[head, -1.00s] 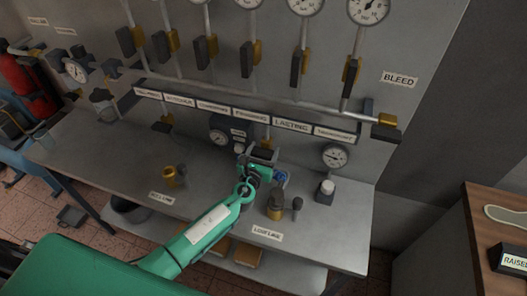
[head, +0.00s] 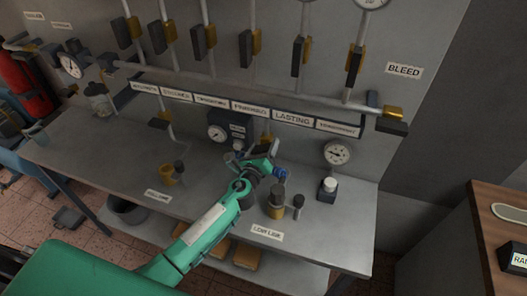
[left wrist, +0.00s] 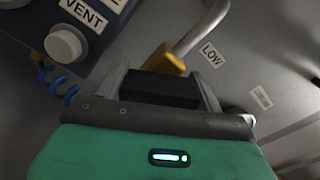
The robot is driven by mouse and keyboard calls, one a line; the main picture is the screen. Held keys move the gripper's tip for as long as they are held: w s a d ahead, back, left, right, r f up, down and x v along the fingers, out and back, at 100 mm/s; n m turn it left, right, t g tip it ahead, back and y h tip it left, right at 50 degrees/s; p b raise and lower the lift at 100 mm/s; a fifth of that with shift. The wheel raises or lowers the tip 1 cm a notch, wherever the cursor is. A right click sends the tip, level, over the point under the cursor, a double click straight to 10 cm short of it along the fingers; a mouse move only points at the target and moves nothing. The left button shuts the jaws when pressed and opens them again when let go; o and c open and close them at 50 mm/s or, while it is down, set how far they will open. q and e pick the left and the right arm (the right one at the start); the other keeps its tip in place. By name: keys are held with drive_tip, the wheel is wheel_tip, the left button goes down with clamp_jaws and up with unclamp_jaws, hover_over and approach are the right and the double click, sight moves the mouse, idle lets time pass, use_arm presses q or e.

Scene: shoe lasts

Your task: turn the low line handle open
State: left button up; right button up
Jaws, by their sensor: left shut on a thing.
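The low line handle is a dark block (left wrist: 158,89) on a brass valve body (left wrist: 163,59), seen in the left wrist view beside a LOW label (left wrist: 210,54). A grey pipe (left wrist: 203,28) runs up from the brass. My left gripper (left wrist: 160,82) has a finger on each side of the dark handle and is shut on it. In the head view my left gripper (head: 264,163) is at the back of the bench, below the label strip, and its arm hides part of the valve. My right gripper is not in view.
A dark box with a gauge and VENT button (left wrist: 64,44) is close to the left gripper. A blue coil (head: 280,173) hangs beside it. A brass cup (head: 276,206) and a white-topped button (head: 328,185) stand right of the arm on the bench (head: 110,165). Several wall valves line the panel.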

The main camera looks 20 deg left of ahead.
use_arm(q)
drive_tip(key=n+b, duration=0.2)
drive_tip(key=n, duration=0.3)
drive_tip(key=shift+f+n, duration=0.1)
drive_tip(key=shift+n, duration=0.2)
drive_tip(key=n+b, duration=0.1)
drive_tip(key=n, duration=0.2)
drive_tip(key=shift+n+b, duration=0.5)
drive_tip(key=shift+n, duration=0.9)
drive_tip(key=o, duration=1)
drive_tip(key=shift+s, duration=0.15)
drive_tip(key=shift+s+a+b, duration=0.15)
drive_tip(key=shift+s+b, duration=0.7)
drive_tip(key=shift+s, duration=2.55)
drive_tip(key=shift+s+a+b, duration=0.1)
drive_tip(key=shift+s+b, duration=0.7)
drive_tip(key=shift+s, duration=2.55)
